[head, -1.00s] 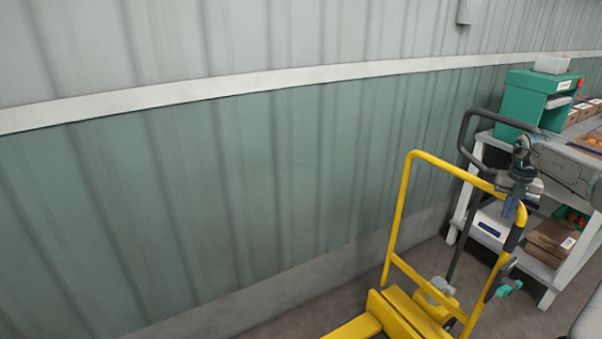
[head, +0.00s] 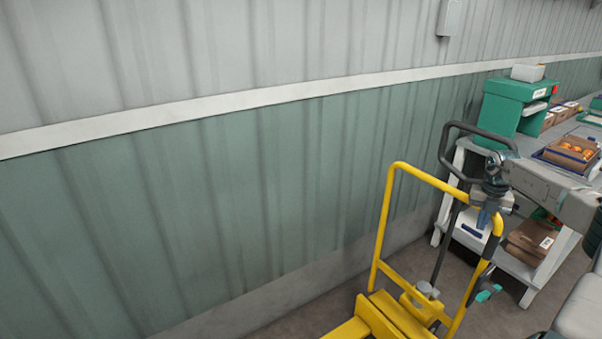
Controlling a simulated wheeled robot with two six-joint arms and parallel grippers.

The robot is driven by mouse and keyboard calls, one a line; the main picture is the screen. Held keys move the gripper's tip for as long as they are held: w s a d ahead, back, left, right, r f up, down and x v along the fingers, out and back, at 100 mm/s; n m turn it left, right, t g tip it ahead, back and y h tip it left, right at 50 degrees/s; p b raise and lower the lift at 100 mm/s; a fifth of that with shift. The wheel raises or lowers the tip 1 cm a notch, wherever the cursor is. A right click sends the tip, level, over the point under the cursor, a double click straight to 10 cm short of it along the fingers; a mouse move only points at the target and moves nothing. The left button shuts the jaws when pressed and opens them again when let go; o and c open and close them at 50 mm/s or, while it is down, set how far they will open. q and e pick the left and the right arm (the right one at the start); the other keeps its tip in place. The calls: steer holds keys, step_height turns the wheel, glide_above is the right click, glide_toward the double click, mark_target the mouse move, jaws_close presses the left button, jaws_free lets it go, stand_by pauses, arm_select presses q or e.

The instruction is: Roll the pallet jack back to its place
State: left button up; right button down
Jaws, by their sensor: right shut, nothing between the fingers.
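The yellow pallet jack (head: 380,226) stands at the lower right of the head view, its yellow frame upright and its forks running off the bottom edge. Its dark loop handle (head: 446,150) rises behind the yellow frame, towards the bench. My right gripper (head: 484,217) points down at the upper right part of the yellow frame, close to the bar. It is shut with nothing between its fingers; I cannot tell whether it touches the bar. My left gripper is out of view. No marked place for the jack shows.
A corrugated wall (head: 200,200) runs along the left and back. Bare floor (head: 290,325) shows between jack and wall.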

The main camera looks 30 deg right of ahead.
step_height(320, 180, up, 10)
steer(key=p, duration=0.8)
steer(key=shift+p, duration=0.35)
